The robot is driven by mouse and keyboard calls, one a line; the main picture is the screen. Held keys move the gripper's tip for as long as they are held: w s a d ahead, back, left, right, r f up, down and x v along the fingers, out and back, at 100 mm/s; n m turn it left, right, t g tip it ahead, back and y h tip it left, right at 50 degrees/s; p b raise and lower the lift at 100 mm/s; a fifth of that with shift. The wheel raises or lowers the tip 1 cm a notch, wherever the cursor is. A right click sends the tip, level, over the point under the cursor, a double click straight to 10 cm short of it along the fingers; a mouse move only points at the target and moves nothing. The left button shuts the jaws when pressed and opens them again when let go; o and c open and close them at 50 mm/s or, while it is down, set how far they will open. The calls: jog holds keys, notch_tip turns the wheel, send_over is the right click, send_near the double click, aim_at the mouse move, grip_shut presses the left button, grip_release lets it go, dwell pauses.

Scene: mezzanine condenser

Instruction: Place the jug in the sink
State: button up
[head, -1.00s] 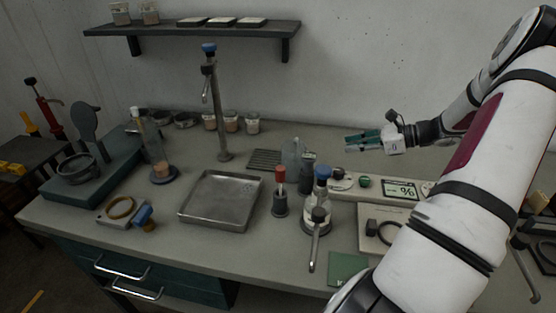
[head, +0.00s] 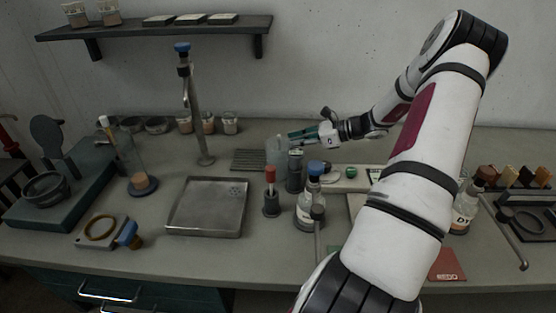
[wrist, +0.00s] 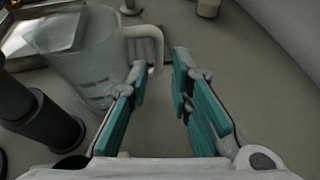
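The jug (head: 276,151) is translucent and pale and stands upright on the counter behind the red-topped bottle. In the wrist view the jug (wrist: 82,62) is at the left, with its whitish handle (wrist: 157,38) towards my fingertips. My gripper (head: 291,138) is right beside the jug; in the wrist view its teal-padded fingers (wrist: 156,80) are spread apart. The sink (head: 206,231) is a shallow square metal basin to the left of the jug, under a tall tap (head: 194,105).
A red-topped bottle (head: 271,194), a blue-capped bottle (head: 309,207) and a dark cylinder (head: 295,172) stand close in front of the jug. A ribbed drain mat (head: 247,160) lies behind the sink. A wall shelf (head: 160,27) hangs above.

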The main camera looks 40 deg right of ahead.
aim_at(280, 142)
jog(key=shift+r+p+x, duration=0.1)
jog(key=shift+p+x, duration=0.1)
jog(key=shift+x, duration=1.25)
jog(key=shift+r+p+x, duration=0.15)
jog(key=shift+x, duration=1.25)
jog(key=shift+a, duration=0.15)
grip_shut()
